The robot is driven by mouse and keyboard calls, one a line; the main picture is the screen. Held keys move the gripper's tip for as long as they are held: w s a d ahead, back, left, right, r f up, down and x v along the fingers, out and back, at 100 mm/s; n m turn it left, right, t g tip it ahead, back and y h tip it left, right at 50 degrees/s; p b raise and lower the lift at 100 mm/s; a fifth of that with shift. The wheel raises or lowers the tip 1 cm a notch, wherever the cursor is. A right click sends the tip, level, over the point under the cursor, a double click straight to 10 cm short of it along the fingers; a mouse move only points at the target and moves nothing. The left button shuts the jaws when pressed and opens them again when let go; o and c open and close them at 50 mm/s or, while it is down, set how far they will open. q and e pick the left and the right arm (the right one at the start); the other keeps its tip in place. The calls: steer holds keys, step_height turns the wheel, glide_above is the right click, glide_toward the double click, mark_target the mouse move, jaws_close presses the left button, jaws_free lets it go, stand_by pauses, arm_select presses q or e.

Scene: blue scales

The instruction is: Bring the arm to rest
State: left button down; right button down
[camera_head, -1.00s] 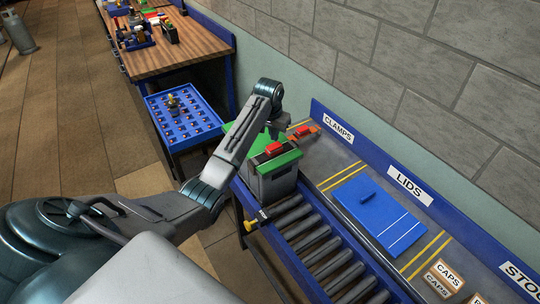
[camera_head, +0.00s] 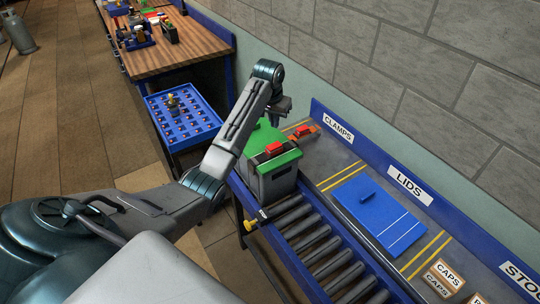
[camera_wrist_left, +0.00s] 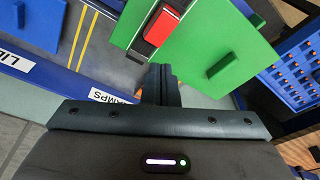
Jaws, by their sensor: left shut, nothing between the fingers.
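My left arm reaches in from the left in the head view, bent at the wrist. Its left gripper (camera_head: 276,119) is above the far part of a grey box (camera_head: 277,182) with a green lid (camera_head: 285,158). In the left wrist view the fingers of the gripper (camera_wrist_left: 161,74) are together and empty, and the green lid (camera_wrist_left: 205,50) is beyond them. A red and black clamp (camera_head: 275,149) sits on the lid; it also shows in the left wrist view (camera_wrist_left: 163,27). My right gripper is not in view.
The box stands at the far end of a roller conveyor (camera_head: 315,240). Another red clamp (camera_head: 306,131) lies by the CLAMPS sign (camera_head: 338,128). A blue lid (camera_head: 375,210) lies on the bench at right. A blue tray (camera_head: 183,118) and a wooden workbench (camera_head: 180,45) stand at the back.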

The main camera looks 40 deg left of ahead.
arm_select(q)
steer(key=s+d+f+m, duration=0.1)
steer(key=s+d+f, duration=0.4)
steer(key=s+f, duration=0.3)
steer(key=s+d+f+m, duration=0.1)
steer(key=s+d+f, duration=0.4)
steer(key=s, duration=0.6)
steer(key=s+d+r+t, duration=0.1)
steer(key=s+d, duration=0.2)
steer(key=s, duration=0.9)
steer(key=s+d+r+t, duration=0.1)
steer(key=s+d, duration=0.2)
steer(key=s, duration=0.8)
steer(key=a+f+g+b, duration=0.3)
steer(key=f+b, duration=0.5)
steer(key=f, duration=3.3)
steer(key=s+f+b, duration=0.3)
steer(key=s+f, duration=0.6)
steer(key=f, duration=0.2)
steer(key=s+a+f+b, duration=0.1)
steer(key=s+f+b, duration=0.2)
steer(key=s+f, duration=0.7)
step_height(320, 180, down, 2)
steer(key=shift+a+f+y, duration=0.15)
steer(key=shift+a+y, duration=0.15)
